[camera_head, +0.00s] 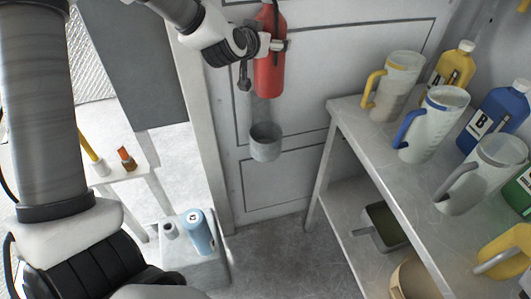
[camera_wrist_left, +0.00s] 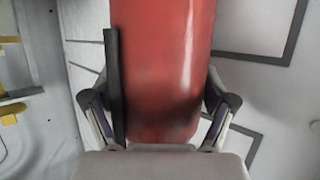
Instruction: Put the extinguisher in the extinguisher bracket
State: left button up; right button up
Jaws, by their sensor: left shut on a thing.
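The red extinguisher (camera_head: 268,78) hangs upright in front of the wall panel, its top cut off by the picture's upper edge. My left gripper (camera_head: 276,45) is shut around its body. In the left wrist view, the red body (camera_wrist_left: 168,60) fills the space between the two fingers of my left gripper (camera_wrist_left: 160,105), with a dark hose along its left side. The extinguisher bracket (camera_head: 265,148) is a grey cup low on the wall panel. The extinguisher's bottom appears above the cup's opening, with a visible gap. Depth alignment is hard to tell. My right gripper is not in view.
A grey shelf (camera_head: 345,125) at right holds several jugs and bottles, including a blue-handled jug (camera_head: 432,125) and a blue bottle (camera_head: 495,120). A blue canister (camera_head: 200,232) stands on a low grey stand at lower left. The floor below the bracket is clear.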

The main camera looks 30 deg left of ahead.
aim_at(265, 27)
pick_arm(q)
jog(key=r, duration=0.2)
jog(key=a+r, duration=0.1)
jog(key=shift+s+r+m+h, duration=0.25)
jog(key=shift+m+h, duration=0.15)
notch_tip(265, 27, down, 28)
jog(key=shift+w+d+f+b, duration=0.1)
jog(key=shift+d+b, duration=0.05)
jog(key=shift+b, duration=0.2)
jog(key=o, duration=1.6)
jog(key=shift+f, duration=0.1)
jog(key=shift+o, duration=0.2)
jog(key=v, duration=1.2)
jog(key=s+d+f+g+h, duration=0.2)
jog(key=s+d+f+g, duration=0.5)
jog(key=f, duration=0.5)
jog(key=s+d+f+g, duration=0.3)
jog(key=s+f, duration=0.2)
jog(key=s, duration=0.4)
jog(key=s+d+f+g+y, duration=0.1)
jog(key=s+d+f+g, duration=0.2)
jog(key=s, duration=0.7)
notch_tip(265, 27, down, 2)
jog(key=shift+s+d+f, duration=0.2)
jog(key=shift+s+f, duration=0.05)
jog(key=shift+s, duration=0.1)
